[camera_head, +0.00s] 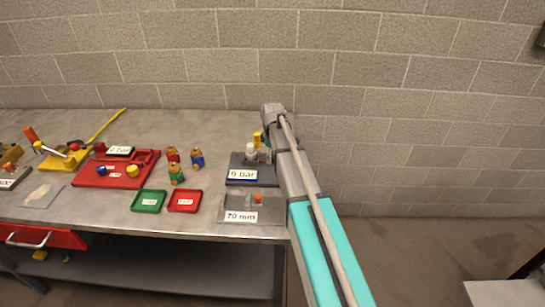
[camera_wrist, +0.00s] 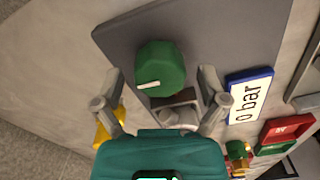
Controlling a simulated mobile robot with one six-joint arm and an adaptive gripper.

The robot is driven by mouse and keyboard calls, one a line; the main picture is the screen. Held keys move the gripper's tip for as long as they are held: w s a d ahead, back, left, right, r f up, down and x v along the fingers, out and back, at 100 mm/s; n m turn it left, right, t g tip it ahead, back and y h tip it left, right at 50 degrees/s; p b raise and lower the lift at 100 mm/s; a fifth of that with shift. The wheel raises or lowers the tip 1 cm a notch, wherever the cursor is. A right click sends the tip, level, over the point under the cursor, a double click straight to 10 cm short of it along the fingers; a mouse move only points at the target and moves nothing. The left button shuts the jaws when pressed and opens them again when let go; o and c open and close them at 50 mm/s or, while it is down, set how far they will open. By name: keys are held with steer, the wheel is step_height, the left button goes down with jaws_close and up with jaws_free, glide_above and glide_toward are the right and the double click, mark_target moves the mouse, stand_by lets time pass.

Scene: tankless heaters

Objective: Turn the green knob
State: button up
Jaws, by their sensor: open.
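The green knob (camera_wrist: 160,68) is a faceted dial with a white pointer mark, on a dark grey plate (camera_wrist: 220,35) in the wrist view. My gripper (camera_wrist: 159,76) is open, with one finger on each side of the knob. Gaps show between both fingers and the knob, so it is not gripped. A white "0 bar" display (camera_wrist: 249,97) with a blue frame sits right of the knob. In the head view the same unit (camera_head: 243,171) stands at the bench's right end, and my arm hides the knob there.
A "70 mm" panel (camera_head: 240,217) lies in front of the unit. Green (camera_head: 149,201) and red (camera_head: 184,201) trays, several coloured bottle-like pieces and a red board (camera_head: 92,180) stand to the left. A block wall (camera_head: 350,69) is behind the bench.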

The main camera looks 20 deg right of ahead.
steer(key=c, duration=1.1)
steer(key=shift+c, duration=0.2)
steer(key=shift+m, duration=0.4)
steer(key=m, duration=1.1)
steer(key=shift+d, duration=0.15)
steer(key=shift+m, duration=0.3)
